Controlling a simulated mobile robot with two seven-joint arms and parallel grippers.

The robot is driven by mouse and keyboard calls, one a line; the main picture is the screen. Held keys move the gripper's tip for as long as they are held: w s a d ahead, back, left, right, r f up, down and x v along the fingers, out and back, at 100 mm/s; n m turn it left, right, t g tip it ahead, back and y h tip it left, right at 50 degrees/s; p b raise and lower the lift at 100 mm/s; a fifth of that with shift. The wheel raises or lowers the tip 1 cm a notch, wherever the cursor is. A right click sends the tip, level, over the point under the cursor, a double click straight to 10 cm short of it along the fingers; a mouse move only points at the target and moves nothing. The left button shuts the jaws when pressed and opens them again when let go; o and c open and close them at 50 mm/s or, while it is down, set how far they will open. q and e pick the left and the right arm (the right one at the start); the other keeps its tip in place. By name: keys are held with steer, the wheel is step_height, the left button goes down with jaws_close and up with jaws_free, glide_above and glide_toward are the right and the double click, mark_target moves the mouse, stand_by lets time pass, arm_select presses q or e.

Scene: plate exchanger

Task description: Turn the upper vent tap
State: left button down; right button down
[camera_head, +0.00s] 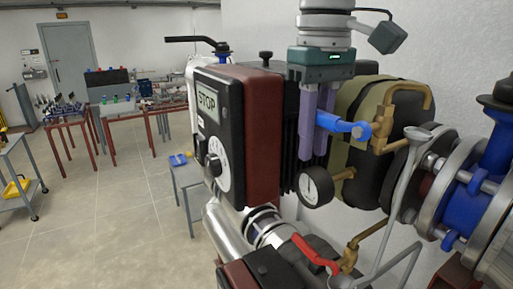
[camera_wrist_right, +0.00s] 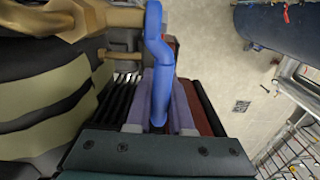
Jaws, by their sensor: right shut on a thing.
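The upper vent tap is a brass fitting (camera_head: 388,120) with a blue lever (camera_head: 345,126), mounted in front of a dark cylinder with tan bands. My right gripper (camera_head: 314,150) comes down from above, its two purple fingers shut on the left end of the blue lever. In the right wrist view the blue lever (camera_wrist_right: 160,50) runs from the brass tap body (camera_wrist_right: 75,18) at upper left down between the fingers (camera_wrist_right: 163,90). Part of the lever is hidden by the near finger in the head view. My left gripper is not in view.
A pressure gauge (camera_head: 317,187) hangs just below. A lower brass tap with a red lever (camera_head: 312,253) and a blue valve (camera_head: 478,185) are nearby. Work tables (camera_head: 140,113) stand far left across open floor.

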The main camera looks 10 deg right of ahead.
steer(key=shift+s+d, duration=0.1)
steer(key=shift+d, duration=0.1)
steer(key=shift+s, duration=0.1)
steer(key=c, duration=0.8)
jaws_free()
steer(key=shift+a, duration=0.1)
